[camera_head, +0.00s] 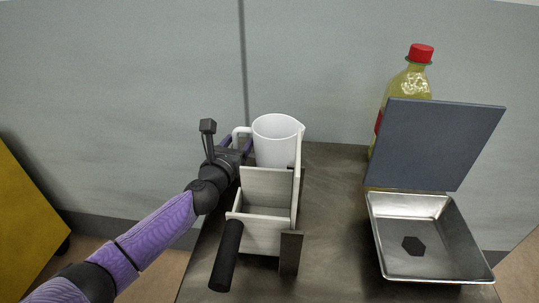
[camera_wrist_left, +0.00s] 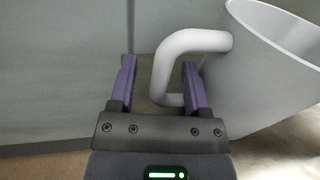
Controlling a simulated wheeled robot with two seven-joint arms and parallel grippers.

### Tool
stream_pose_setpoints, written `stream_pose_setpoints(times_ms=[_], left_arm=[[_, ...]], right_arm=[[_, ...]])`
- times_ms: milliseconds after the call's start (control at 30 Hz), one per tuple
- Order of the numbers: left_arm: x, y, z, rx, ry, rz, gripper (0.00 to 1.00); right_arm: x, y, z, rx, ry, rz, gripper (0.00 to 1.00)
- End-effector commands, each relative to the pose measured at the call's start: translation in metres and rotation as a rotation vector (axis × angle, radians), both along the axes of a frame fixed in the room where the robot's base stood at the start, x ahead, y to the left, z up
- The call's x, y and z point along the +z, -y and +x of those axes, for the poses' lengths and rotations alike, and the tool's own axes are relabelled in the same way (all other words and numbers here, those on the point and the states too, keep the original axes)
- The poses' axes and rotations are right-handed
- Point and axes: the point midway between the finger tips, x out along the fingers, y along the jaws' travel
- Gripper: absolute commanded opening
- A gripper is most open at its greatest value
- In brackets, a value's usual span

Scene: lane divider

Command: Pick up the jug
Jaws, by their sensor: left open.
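The white jug (camera_head: 274,142) stands upright at the back left of the dark table, with its handle on its left side. In the left wrist view the jug's handle (camera_wrist_left: 165,72) shows close up, beside the jug's wall (camera_wrist_left: 255,80). My left gripper (camera_head: 237,146) comes in from the left at the handle. In the left wrist view my left gripper (camera_wrist_left: 160,88) is open, with its purple fingers on either side of the handle's upright part. The right finger appears at the handle's opening. Whether either finger touches is unclear. My right gripper is out of view.
A pale wooden divider (camera_head: 299,180) stands right against the jug's right side, with a box-like part (camera_head: 265,225) in front. A black cylinder (camera_head: 227,255) leans at its front left. To the right are a metal tray (camera_head: 470,262), a dark panel (camera_head: 435,145) and a red-capped bottle (camera_head: 411,80).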

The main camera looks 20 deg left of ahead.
Motion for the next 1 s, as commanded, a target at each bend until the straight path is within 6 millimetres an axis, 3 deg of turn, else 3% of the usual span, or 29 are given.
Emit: stream_pose_setpoints(times_ms=[100, 333, 600, 633, 1000], left_arm=[[-0.0021, -0.0009, 0.0128, 0.0, -0.001, 0.001, 0.61], [0.0009, -0.0006, 0.0139, -0.001, 0.0, 0.001, 0.59], [0.0006, -0.0007, 0.0137, -0.001, 0.0, 0.001, 0.02], [0.0006, -0.0007, 0.0137, -0.001, 0.0, 0.001, 0.0], [0.0004, -0.0007, 0.0136, 0.0, 0.0, 0.001, 0.0]], right_arm=[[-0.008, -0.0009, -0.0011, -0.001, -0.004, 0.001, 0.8], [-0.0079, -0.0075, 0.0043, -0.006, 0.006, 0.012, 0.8], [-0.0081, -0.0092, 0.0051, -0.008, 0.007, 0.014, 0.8], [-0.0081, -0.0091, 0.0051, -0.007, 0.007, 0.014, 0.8], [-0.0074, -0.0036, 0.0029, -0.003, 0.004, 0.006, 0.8]])
